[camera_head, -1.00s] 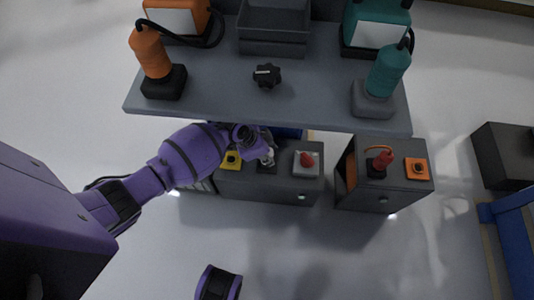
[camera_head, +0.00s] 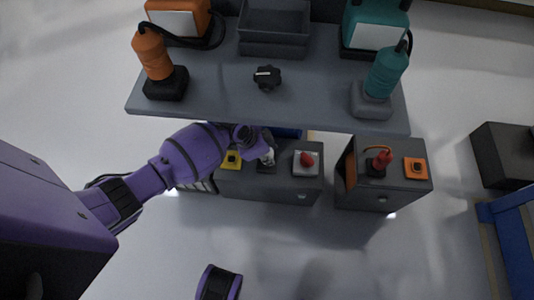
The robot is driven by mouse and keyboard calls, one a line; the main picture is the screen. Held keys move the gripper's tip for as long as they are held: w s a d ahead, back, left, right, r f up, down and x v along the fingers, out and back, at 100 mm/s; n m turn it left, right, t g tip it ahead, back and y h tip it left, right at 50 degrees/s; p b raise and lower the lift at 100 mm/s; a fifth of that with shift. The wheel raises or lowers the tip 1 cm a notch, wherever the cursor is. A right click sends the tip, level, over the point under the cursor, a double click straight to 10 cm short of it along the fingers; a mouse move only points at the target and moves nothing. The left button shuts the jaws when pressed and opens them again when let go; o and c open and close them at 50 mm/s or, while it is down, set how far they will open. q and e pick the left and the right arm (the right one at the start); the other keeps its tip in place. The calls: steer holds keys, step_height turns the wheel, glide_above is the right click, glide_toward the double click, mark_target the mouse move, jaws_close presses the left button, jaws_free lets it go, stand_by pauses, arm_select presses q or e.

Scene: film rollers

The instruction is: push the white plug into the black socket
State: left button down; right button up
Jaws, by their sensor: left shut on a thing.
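The white plug (camera_head: 268,158) is small and pale, at the tip of my left gripper (camera_head: 265,146), which is shut on it. The plug is just above or at the black socket (camera_head: 267,169) on top of the low grey cabinet. I cannot tell whether its pins are in the socket. The gripper's fingers are small, dark and partly hidden by my purple wrist. My right gripper is out of view; only a purple piece of my own arm shows at the bottom.
A yellow socket (camera_head: 232,160) and a red button on a white box (camera_head: 306,161) flank the black socket. The grey shelf (camera_head: 220,95) overhangs behind. A right cabinet (camera_head: 383,199) carries a red plug (camera_head: 382,159) and an orange socket (camera_head: 416,168).

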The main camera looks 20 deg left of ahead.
arm_select(q)
steer(key=shift+f+b, duration=0.5)
steer(key=shift+f, duration=0.2)
steer(key=c, duration=1.2)
jaws_free()
steer(key=v, duration=1.2)
steer(key=shift+s, duration=0.1)
